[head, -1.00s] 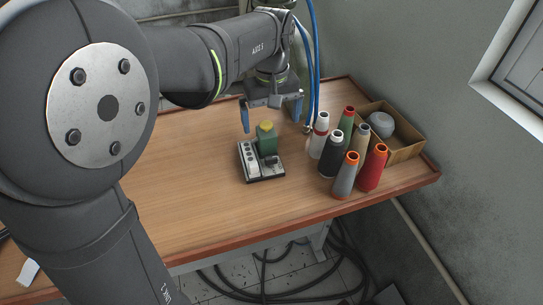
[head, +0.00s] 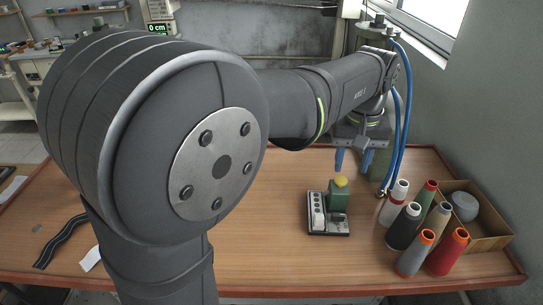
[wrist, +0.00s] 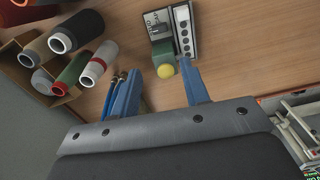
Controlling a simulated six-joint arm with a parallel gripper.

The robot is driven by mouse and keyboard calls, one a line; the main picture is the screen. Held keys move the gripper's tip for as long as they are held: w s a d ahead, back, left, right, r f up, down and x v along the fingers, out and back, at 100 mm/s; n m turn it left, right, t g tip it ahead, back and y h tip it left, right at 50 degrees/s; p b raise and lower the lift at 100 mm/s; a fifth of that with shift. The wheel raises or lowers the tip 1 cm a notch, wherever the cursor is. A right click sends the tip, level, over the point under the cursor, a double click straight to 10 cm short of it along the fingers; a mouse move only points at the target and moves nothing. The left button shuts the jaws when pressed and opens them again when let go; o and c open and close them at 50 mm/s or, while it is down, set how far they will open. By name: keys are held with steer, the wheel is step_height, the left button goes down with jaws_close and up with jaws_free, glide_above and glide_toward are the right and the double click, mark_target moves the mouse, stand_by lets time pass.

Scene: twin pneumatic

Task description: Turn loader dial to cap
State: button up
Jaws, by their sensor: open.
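The loader unit is a small dark base (head: 330,232) on the table. It carries a white strip with dark holes (head: 317,212) and a green block with a round yellow top (head: 341,182). A small dark fitting (head: 341,222) sits at its front right; I cannot tell whether this is the dial or where it points. In the wrist view the yellow top (wrist: 165,71) and the marked plate with small fittings (wrist: 157,22) show past the fingers. My gripper (head: 353,168) has blue fingers, is open and empty, and is above and behind the block, apart from it.
Several thread cones (head: 404,226) stand close to the right of the unit, beside a cardboard box (head: 489,215) holding a grey round thing. Blue hoses (head: 397,120) hang beside my wrist.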

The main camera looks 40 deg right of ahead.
mark_target(339, 215)
step_height(339, 215, down, 17)
steer(key=shift+f, duration=0.2)
stand_by(0.4)
steer(key=c, duration=0.7)
